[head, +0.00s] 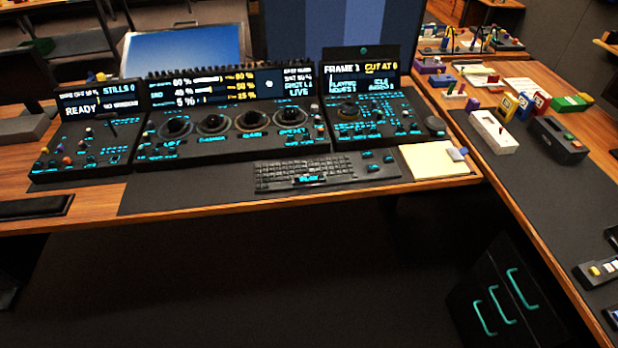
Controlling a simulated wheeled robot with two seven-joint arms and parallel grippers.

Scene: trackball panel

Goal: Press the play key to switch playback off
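The black trackball panel (232,118) stands on the wooden desk, with several trackballs in dark rings across its middle. Its right section (375,122) has a small screen (361,78) with lines that seem to read "FRAME 1", "CUT AT 6" and "PLAYING". Neither of my grippers is in view.
A black keyboard (303,173) lies in front of the panel. A yellowish notepad (432,161) lies to its right. The right-hand desk carries a white box (493,132), a dark box (557,139) and several coloured items.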

